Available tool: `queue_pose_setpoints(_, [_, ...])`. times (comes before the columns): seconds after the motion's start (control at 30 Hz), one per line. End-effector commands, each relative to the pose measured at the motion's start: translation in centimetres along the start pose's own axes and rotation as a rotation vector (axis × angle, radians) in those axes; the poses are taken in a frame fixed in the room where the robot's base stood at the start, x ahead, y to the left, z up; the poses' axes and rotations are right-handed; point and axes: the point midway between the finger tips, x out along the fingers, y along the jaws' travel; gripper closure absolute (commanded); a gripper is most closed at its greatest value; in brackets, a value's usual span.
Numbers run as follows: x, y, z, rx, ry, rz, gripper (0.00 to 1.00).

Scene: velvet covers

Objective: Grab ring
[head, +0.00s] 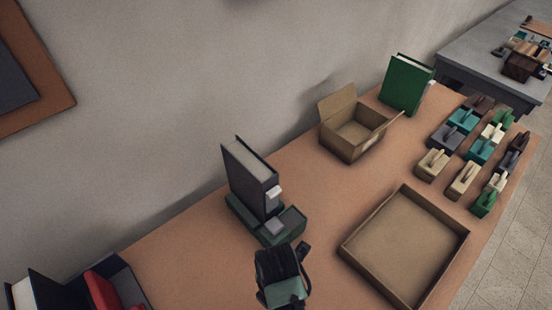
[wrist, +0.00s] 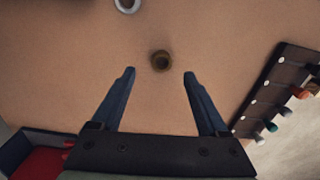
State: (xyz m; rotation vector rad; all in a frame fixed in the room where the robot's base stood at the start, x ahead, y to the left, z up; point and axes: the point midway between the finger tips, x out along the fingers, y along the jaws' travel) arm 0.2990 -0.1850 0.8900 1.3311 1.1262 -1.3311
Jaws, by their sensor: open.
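A small dark brown-gold ring-like piece (wrist: 161,61) lies on the tan tabletop in the wrist view, just beyond the gap between my fingertips. A pale grey-white round piece with a dark centre (wrist: 127,5) is cut off by the top edge of that view. I cannot tell for sure which of them is the ring. My gripper (wrist: 159,73) is open, with one blue finger on each side and nothing between them. It appears dark in the head view (head: 283,275), low in the picture. Neither round piece can be made out in the head view.
A dark strip (wrist: 275,85) with coloured pegs lies at the wrist view's right. In the head view, a standing book (head: 250,178) on a green base is close to my gripper. An empty shallow tray (head: 405,247), a carton (head: 350,130) and several coloured blocks (head: 464,178) lie rightward.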

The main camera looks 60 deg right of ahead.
Motion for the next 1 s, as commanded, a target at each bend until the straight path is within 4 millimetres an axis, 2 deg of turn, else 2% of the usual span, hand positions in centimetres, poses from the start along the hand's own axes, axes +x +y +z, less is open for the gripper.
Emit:
queue_pose_setpoints(0.17, [1.2,-0.2,-0.1,0.0,0.001,-0.003,0.23])
queue_pose_setpoints(0.4, [4.7,-0.5,-0.3,0.0,0.001,-0.003,0.23])
queue_pose_setpoints(0.5, [5.5,-0.5,-0.3,0.0,0.0,-0.001,0.23])
queue_pose_setpoints(0.77, [5.8,-0.4,-0.3,0.0,-0.001,0.001,0.23])
queue_pose_setpoints(1.0, [5.7,-0.4,-0.3,0.0,-0.001,0.001,0.64])
